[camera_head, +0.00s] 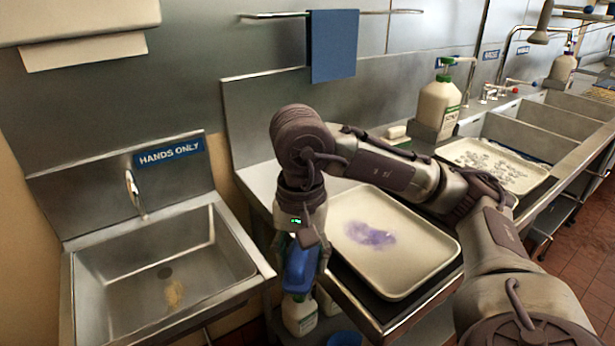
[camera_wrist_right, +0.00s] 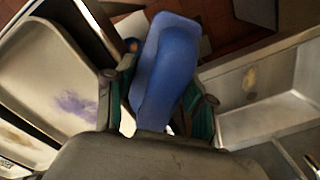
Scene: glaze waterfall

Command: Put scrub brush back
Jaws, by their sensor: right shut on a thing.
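My right gripper (camera_head: 301,256) hangs pointing down in the gap between the hand sink and the counter. It is shut on a blue object, apparently the scrub brush (camera_head: 298,270). In the right wrist view the blue brush (camera_wrist_right: 168,62) sits between the two fingers of the gripper (camera_wrist_right: 158,98), its bulky end reaching past the fingertips. Its bristles are not clearly visible. A cream tray (camera_head: 428,262) with a purple smear lies on the counter just right of the gripper; it also shows in the right wrist view (camera_wrist_right: 35,75). My left gripper is not in view.
The hand sink (camera_head: 105,275) at left holds a yellowish stain or scrap. Below the gripper stands a white bottle (camera_head: 299,314). Behind are a pump jug (camera_head: 437,106), a spotted tray (camera_head: 520,183) and sink basins (camera_head: 545,128). A blue cloth (camera_head: 334,45) hangs on the wall rail.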

